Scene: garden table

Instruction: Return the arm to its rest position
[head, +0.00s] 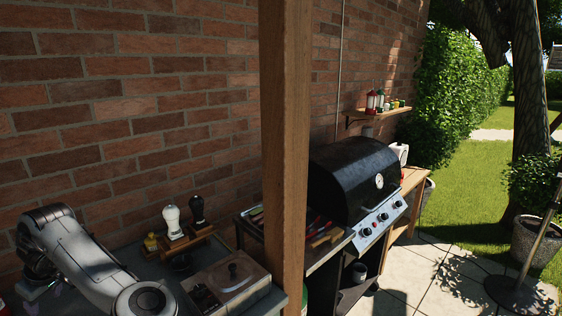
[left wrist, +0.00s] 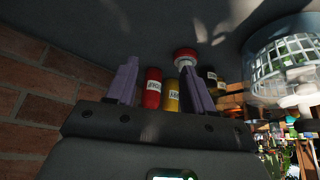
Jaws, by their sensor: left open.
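My left arm (head: 85,260) reaches over the grey worktop (head: 135,262) at the lower left of the head view. Its gripper (head: 42,288) is low at the left edge there, mostly hidden behind my wrist. In the left wrist view the two purple fingers of the left gripper (left wrist: 159,70) stand apart with nothing held between them. A red bottle (left wrist: 152,88) and a yellow bottle (left wrist: 172,95) show beyond the fingers, apart from them as far as I can tell. My right arm and gripper are in neither view.
A wooden post (head: 285,130) rises in front of the worktop. A box-like appliance (head: 228,282) and a wooden stand with handled tools (head: 175,243) are right of my arm. A black grill (head: 350,185) stands beyond. A brick wall (head: 130,100) closes the back.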

